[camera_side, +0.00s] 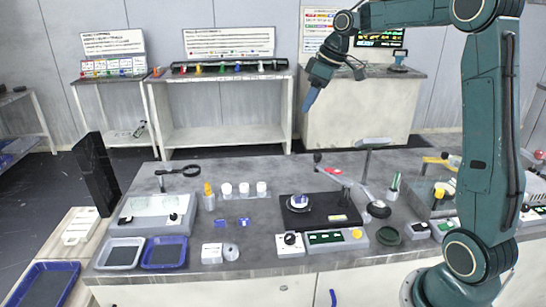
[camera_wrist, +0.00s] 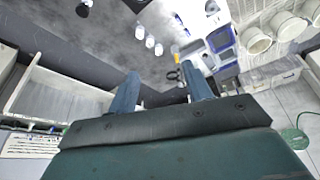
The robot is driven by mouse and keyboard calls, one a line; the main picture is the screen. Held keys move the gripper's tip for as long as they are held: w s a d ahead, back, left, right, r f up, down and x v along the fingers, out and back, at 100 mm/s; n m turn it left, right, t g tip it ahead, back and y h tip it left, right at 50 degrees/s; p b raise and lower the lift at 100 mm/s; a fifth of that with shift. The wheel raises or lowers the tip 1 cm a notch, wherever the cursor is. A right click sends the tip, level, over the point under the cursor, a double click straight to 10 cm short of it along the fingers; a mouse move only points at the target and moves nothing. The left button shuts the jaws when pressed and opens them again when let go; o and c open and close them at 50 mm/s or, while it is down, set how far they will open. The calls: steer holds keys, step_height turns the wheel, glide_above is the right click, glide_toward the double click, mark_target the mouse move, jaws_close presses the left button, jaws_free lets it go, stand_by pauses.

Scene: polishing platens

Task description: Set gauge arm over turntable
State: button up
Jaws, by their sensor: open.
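The turntable (camera_side: 298,209) is a dark round platen on a black base (camera_side: 335,220) at the middle of the bench in the side view. A white and blue piece (camera_side: 299,201) sits on it. What looks like the gauge arm (camera_side: 329,172) is a thin pale bar with a red tip, slanting up to the left behind the black base; its tip is apart from the turntable. My gripper (camera_side: 308,101) is high above the back of the bench, pointing down, well clear of both. In the wrist view my gripper (camera_wrist: 163,88) has its two fingers apart with nothing between them.
Three white cups (camera_side: 244,189) and a yellow-topped bottle (camera_side: 209,196) stand left of the turntable. A control box (camera_side: 337,240) is in front. A post (camera_side: 365,165) rises behind right. Blue tray (camera_side: 164,252) and grey tray (camera_side: 119,254) lie front left. The air around my gripper is free.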

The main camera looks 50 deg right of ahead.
steer(key=w+d+f+n, duration=0.1)
steer(key=d+f, duration=0.2)
steer(key=d, duration=0.3)
steer(key=w+d+f, duration=0.2)
steer(key=d+f, duration=0.1)
steer(key=d, duration=0.3)
steer(key=n+y, duration=0.1)
glide_toward(319, 155)
steer(key=v, duration=0.5)
steer(key=shift+w+d+f, duration=0.1)
steer(key=shift+w+f, duration=0.05)
steer(key=shift+w, duration=0.2)
steer(key=shift+f, duration=0.1)
steer(key=x, duration=1.3)
steer(key=shift+f, duration=0.25)
jaws_close()
